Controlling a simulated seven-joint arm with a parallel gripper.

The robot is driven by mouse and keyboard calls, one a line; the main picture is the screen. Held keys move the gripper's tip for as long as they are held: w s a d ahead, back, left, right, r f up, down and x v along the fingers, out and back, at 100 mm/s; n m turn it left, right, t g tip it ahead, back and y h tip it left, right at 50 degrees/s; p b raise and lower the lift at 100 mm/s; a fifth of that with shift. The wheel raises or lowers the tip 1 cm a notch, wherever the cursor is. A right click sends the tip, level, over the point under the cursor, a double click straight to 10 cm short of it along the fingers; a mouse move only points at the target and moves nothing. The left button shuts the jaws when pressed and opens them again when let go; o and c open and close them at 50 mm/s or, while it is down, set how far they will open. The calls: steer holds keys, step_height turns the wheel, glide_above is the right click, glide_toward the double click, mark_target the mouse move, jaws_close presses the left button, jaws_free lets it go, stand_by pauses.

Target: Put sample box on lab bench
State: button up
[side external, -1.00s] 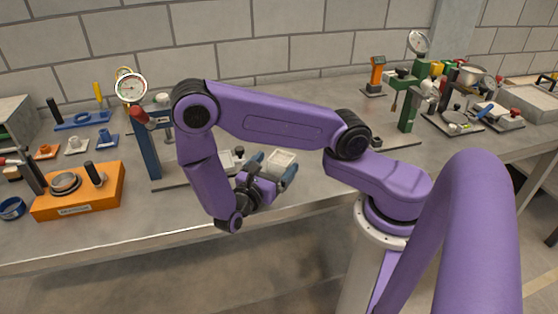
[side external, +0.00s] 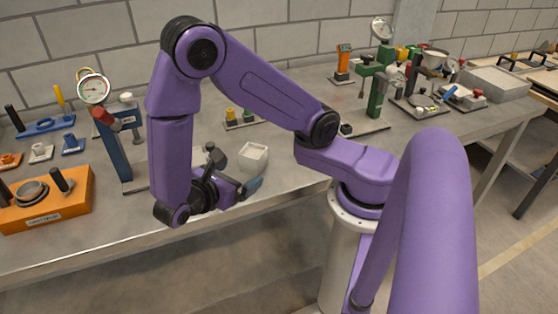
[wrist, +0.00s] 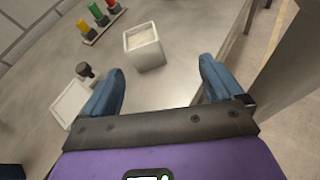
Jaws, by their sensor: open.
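The sample box (side external: 253,159) is a small off-white, open-topped box with pale contents. It appears to stand upright on the grey lab bench (side external: 285,190), near its front edge. My gripper (side external: 243,182) is low over the bench, to the near left of the box in the side view. In the wrist view, the box (wrist: 147,52) lies just beyond the open blue fingertips (wrist: 163,66), closer to the left finger. Nothing shows between the fingers. One finger is partly hidden in the side view.
A flat white tray (wrist: 68,101) and a dark knob (wrist: 85,70) lie beside the left finger. A rack with coloured pegs (wrist: 101,25) stands behind. A dial-gauge stand (side external: 120,145) and an orange block (side external: 50,205) are at left. The bench edge (wrist: 243,35) is at right.

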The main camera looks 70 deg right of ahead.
steer(key=s+r+m+t+y, duration=0.1)
steer(key=s+r+m+y, duration=0.2)
steer(key=s+r+y, duration=0.5)
steer(key=shift+s+a+r+y, duration=0.25)
steer(key=shift+s+y, duration=1.75)
steer(key=shift+y, duration=1.1)
